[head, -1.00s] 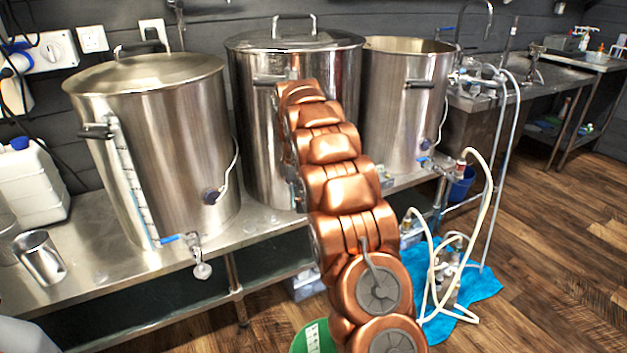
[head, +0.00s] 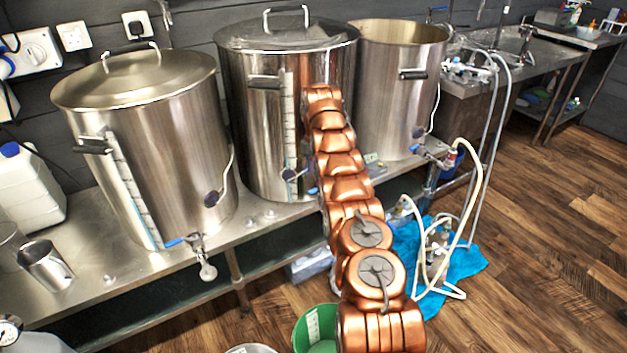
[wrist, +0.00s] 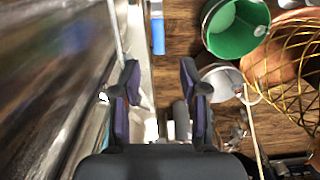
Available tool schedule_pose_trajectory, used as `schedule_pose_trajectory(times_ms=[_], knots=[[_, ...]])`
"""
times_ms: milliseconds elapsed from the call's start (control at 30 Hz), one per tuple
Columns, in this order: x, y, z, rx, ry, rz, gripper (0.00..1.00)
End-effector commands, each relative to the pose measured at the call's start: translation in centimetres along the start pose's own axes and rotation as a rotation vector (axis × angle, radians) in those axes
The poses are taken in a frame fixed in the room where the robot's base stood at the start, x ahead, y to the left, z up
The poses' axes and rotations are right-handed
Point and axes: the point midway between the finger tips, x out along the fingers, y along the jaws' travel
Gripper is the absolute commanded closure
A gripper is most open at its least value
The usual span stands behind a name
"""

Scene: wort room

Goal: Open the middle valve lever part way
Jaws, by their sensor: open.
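The middle pot (head: 262,140) is a tall steel kettle with a lid, between two other kettles on the steel bench. A blue lever (wrist: 158,37) shows in the wrist view, ahead of my gripper. In the head view only a bit of blue (head: 313,190) shows low on the middle pot, beside my arm; the rest of that valve is hidden. My gripper (wrist: 158,68) is open and empty, its two dark fingers apart. The lever lies beyond the fingertips, in line with the gap between them. My arm hides the gripper in the head view.
The pot wall (wrist: 45,80) runs close along my gripper's left side. A green bucket (wrist: 235,28) and a wire basket lie to the right, lower down. The left pot's tap (head: 203,255) and the right pot's hose (head: 468,165) flank the middle pot.

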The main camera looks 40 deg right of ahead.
Motion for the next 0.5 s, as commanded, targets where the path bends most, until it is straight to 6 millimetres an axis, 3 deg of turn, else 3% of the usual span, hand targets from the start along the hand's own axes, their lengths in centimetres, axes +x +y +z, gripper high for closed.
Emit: schedule_pose_trajectory(times_ms=[233,500], knots=[[1.1,0.1,-0.2,-0.016,0.0,0.001,0.56],[4.3,0.1,-0.2,-0.015,0.0,0.0,0.56]])
